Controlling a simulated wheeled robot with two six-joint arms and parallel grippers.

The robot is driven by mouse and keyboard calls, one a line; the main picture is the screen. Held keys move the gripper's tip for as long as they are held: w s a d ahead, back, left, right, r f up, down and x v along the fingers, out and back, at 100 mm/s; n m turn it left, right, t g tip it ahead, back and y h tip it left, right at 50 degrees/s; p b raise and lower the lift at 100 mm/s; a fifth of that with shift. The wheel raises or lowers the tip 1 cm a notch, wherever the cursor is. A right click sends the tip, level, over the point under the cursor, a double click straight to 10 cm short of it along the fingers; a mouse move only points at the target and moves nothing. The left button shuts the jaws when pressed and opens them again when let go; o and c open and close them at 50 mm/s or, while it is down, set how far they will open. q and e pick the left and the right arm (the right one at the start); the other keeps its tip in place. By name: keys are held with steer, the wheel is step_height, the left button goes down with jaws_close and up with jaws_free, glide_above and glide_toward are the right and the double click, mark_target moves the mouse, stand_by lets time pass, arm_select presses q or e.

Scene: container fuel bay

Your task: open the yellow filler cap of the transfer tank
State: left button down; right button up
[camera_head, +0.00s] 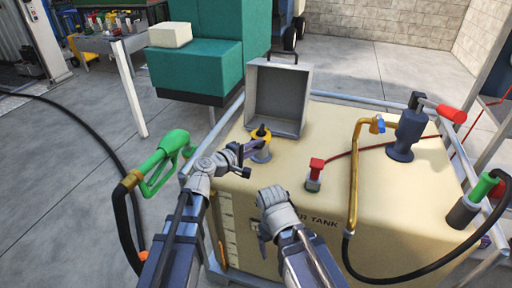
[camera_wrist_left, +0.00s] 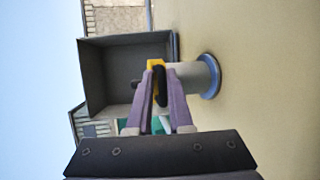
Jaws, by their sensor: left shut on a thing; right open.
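The beige transfer tank (camera_head: 375,195) fills the middle right of the head view. Its yellow filler cap (camera_head: 266,134) sits on a short grey neck with a blue-grey base ring near the tank's left back edge. The cap also shows in the left wrist view (camera_wrist_left: 154,63), partly hidden by the fingers. My left gripper (camera_head: 258,143) is shut on the cap, its purple fingers on either side of the cap's black and yellow top. My right gripper (camera_head: 274,200) is open over the front left of the tank, apart from the cap; its fingertips are hard to make out.
An open grey box (camera_head: 280,95) stands right behind the cap. A red-topped fitting (camera_head: 316,170), a brass pipe (camera_head: 357,170) and a blue-grey pump (camera_head: 408,135) rise from the tank. A green nozzle (camera_head: 167,155) with a black hose is at the left.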

arm_select(q)
steer(key=shift+s+f, duration=0.15)
steer(key=shift+s, duration=0.05)
steer(key=shift+g+p, duration=0.3)
steer(key=shift+p, duration=0.15)
steer(key=shift+r, duration=0.2)
